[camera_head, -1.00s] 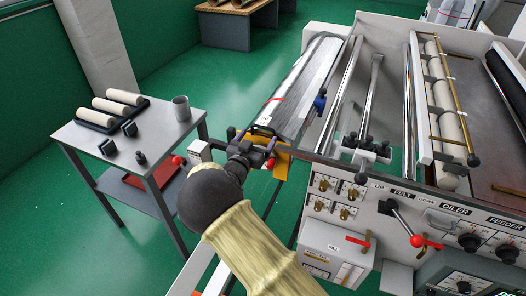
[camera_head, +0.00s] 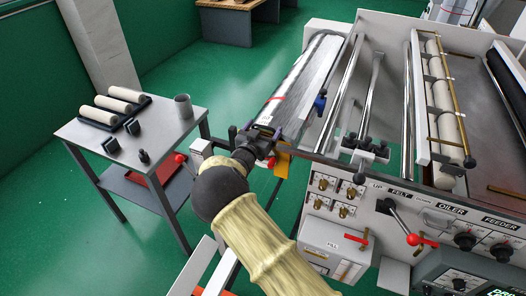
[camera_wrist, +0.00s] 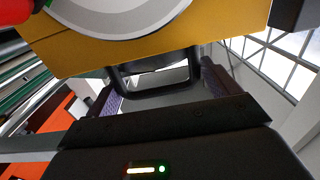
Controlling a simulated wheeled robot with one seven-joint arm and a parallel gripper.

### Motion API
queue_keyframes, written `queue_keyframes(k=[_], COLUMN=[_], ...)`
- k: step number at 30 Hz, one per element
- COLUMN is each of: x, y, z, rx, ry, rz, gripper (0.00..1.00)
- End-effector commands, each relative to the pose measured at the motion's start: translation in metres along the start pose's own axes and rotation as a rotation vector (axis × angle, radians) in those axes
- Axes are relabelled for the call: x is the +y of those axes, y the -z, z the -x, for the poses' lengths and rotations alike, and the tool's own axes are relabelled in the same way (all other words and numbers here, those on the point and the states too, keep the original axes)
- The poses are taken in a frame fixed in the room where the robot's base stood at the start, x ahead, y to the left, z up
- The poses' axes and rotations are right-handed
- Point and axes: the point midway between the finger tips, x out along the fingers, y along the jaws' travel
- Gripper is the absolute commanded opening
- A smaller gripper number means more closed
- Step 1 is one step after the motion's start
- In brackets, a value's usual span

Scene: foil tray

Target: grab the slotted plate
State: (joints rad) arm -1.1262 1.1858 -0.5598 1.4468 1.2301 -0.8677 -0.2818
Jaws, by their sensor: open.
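A yellow plate (camera_head: 283,163) shows at the near end of the long foil-covered tray (camera_head: 300,85), partly hidden behind my gripper in the head view. In the wrist view the yellow plate (camera_wrist: 215,28) crosses the top, with a pale round disc over it. Below its edge a black loop with an open slot (camera_wrist: 158,92) lies between my two fingers; I cannot tell whether this loop is the slotted plate or a handle on it. My gripper (camera_head: 263,138) is open at the tray's near end. In the wrist view its purple-padded fingers (camera_wrist: 160,95) stand apart on both sides of the loop.
A side table (camera_head: 150,135) with pale rollers and a grey cup (camera_head: 183,106) stands at left. The machine (camera_head: 345,205) with levers and knobs fills the right. A blue knob (camera_head: 320,102) sits beside the tray. Green floor is open between table and machine.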

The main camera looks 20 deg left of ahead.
Motion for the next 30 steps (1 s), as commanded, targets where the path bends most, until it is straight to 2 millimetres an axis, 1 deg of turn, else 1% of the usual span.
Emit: queue_keyframes(k=[6,7,11,12,14,15,17,18,19,26,30], x=[0.0038,0.0038,0.0029,0.0025,0.0019,0.0016,0.0012,0.0009,0.0006,0.0005,0.0007], y=[0.0003,0.0002,0.0001,0.0001,0.0001,0.0001,0.0001,0.0002,0.0029,0.0032,0.0083], z=[-0.0026,-0.0025,-0.0018,-0.0015,-0.0011,-0.0009,-0.0006,-0.0005,-0.0009,-0.0008,-0.0012], rx=[0.0,0.0,0.0,0.0,0.0,0.0,0.0,0.0,0.005,0.005,0.005], ry=[-0.006,-0.006,-0.005,-0.004,-0.003,-0.003,-0.002,-0.001,-0.001,-0.001,-0.002], rz=[0.0,0.0,0.0,0.0,0.0,0.0,0.0,0.0,-0.002,-0.002,-0.003], gripper=[0.87,0.86,0.6,0.52,0.41,0.33,0.21,0.13,0.11,0.11,0.11])
